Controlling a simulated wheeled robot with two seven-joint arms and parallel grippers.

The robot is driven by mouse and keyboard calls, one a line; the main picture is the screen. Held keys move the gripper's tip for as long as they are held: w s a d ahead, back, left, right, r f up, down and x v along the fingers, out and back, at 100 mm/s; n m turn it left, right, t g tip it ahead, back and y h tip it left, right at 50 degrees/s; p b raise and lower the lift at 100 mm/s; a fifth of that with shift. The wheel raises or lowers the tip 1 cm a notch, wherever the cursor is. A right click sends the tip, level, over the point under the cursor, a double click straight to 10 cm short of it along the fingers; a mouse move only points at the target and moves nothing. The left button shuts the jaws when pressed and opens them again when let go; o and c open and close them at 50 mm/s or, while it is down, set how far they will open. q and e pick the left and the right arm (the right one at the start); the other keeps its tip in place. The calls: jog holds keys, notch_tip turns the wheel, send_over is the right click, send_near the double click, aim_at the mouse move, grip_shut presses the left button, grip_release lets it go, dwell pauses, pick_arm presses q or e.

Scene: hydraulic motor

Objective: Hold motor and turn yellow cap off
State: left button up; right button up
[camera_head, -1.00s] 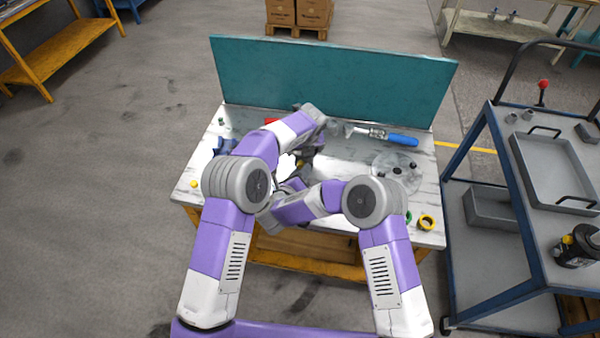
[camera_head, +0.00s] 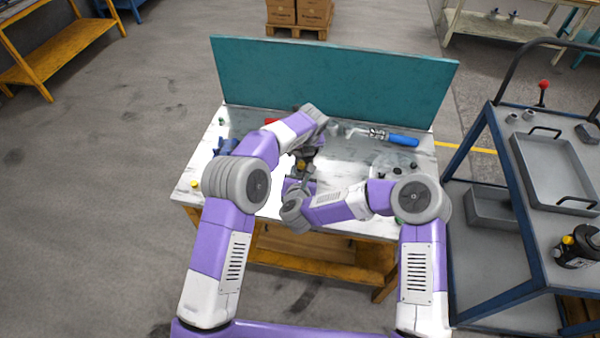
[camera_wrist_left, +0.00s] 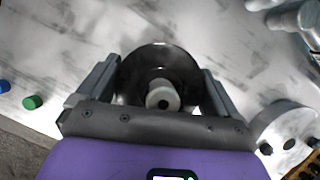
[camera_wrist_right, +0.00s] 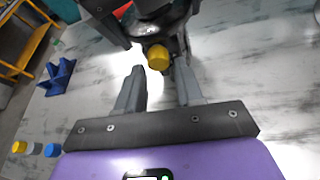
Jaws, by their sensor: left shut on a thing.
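The motor (camera_wrist_left: 158,72) is a dark round body between my left gripper's fingers (camera_wrist_left: 160,85), which are shut on it above the table. In the right wrist view the dark motor body (camera_wrist_right: 160,27) shows at the top. Its yellow cap (camera_wrist_right: 158,57) points toward my right gripper and also shows in the head view (camera_head: 301,166). My right gripper (camera_wrist_right: 160,82) is open and empty, its fingertips just short of the cap, one on each side of its line. In the head view the arms partly hide the motor and both grippers.
The marble-topped table (camera_head: 345,165) has a teal back panel (camera_head: 330,85). A blue-handled tool (camera_head: 395,138) lies at the back right. A blue holder (camera_wrist_right: 60,77) and loose caps (camera_wrist_right: 34,149) lie to the left. A cart (camera_head: 500,200) stands at the right.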

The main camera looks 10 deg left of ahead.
jog(key=shift+c, duration=0.4)
dwell(0.3)
grip_shut()
jog(key=n+h, duration=0.2)
jog(key=n, duration=0.1)
jog(key=shift+n+h, duration=0.4)
jog(key=shift+h, duration=0.1)
